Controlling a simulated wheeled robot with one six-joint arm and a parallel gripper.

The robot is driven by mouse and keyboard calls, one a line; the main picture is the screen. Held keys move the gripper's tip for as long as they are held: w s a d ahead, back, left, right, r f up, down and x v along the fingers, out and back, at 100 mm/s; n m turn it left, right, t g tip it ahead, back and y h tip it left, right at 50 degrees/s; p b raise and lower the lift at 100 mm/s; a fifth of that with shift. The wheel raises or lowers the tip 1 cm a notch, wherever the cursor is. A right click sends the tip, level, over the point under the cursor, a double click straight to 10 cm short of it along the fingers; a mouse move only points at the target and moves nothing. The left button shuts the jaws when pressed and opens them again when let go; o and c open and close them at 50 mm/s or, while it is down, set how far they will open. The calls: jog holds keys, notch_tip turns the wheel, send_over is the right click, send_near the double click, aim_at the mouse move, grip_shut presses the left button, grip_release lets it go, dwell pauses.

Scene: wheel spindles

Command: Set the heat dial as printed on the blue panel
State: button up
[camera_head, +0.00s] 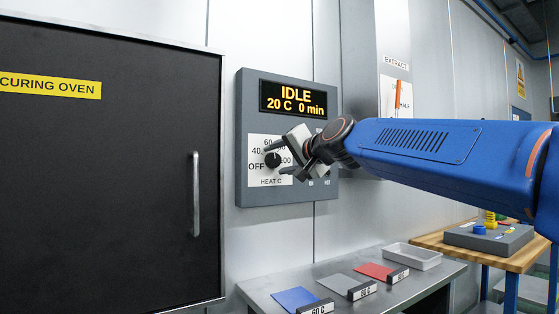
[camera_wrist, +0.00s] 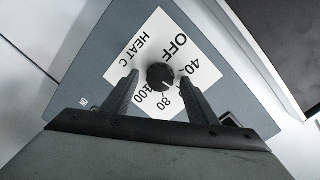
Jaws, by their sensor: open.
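The heat dial (camera_head: 272,159) is a round black knob on a white plate marked OFF, 40, 60 and more, labelled HEAT C, on the grey control box. In the head view my gripper (camera_head: 289,154) covers the plate's right part. The blue panel (camera_head: 295,298) lies on the bench; its cut-off label seems to read 60 C.
The display (camera_head: 293,99) reads IDLE, 20 C, 0 min. A grey panel (camera_head: 349,284) and a red panel (camera_head: 381,271) with labels lie beside a tray (camera_head: 411,256) on the bench. The black oven door (camera_head: 100,170) with its handle (camera_head: 196,194) is at left.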

jog(key=v, duration=1.7)
jog(key=shift+s, duration=0.15)
jog(key=shift+d+f, duration=0.1)
jog(key=shift+d, duration=0.05)
